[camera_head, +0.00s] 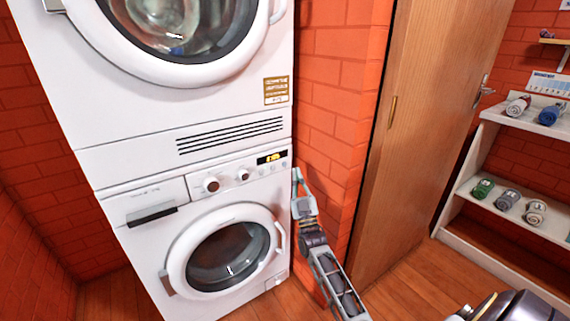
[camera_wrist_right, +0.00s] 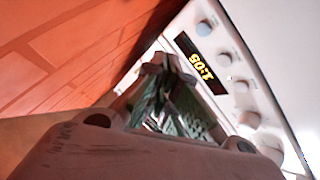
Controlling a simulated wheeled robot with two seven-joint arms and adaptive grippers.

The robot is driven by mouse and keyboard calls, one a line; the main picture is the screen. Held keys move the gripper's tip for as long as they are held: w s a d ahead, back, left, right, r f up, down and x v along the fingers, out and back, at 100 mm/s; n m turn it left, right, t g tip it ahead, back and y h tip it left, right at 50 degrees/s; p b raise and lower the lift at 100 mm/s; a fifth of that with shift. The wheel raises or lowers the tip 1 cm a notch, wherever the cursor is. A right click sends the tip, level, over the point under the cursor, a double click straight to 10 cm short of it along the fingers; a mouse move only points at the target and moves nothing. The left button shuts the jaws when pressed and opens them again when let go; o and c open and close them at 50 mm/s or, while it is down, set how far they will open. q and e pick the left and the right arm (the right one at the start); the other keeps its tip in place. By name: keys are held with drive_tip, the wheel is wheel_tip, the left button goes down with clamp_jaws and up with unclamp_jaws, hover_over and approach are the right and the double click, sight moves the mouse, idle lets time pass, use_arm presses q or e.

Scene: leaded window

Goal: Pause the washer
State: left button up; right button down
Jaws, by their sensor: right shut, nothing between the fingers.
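The washer (camera_head: 150,233) is the lower white front-loading machine of a stack, with its round door (camera_head: 228,257) shut. Its control panel has two knobs, small buttons and a lit display (camera_head: 272,157) with yellow digits. In the right wrist view the display (camera_wrist_right: 201,63) appears upside down and seems to read 1:05, with several round buttons (camera_wrist_right: 225,58) beside it. My right gripper (camera_head: 296,178) is shut and empty at the panel's right end. In the right wrist view its fingertips (camera_wrist_right: 165,75) are close beside the display; contact cannot be told. My left gripper is not in view.
A second white machine (camera_head: 60,85) is stacked above. An orange brick wall (camera_head: 335,100) stands close to the right of the washer, leaving little room beside my right arm. Further right are a wooden door (camera_head: 420,120) and white shelves (camera_head: 465,190) with rolled towels.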

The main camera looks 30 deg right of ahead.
drive_tip(key=shift+s+p, duration=0.3)
drive_tip(key=shift+s, duration=0.35)
idle(0.5)
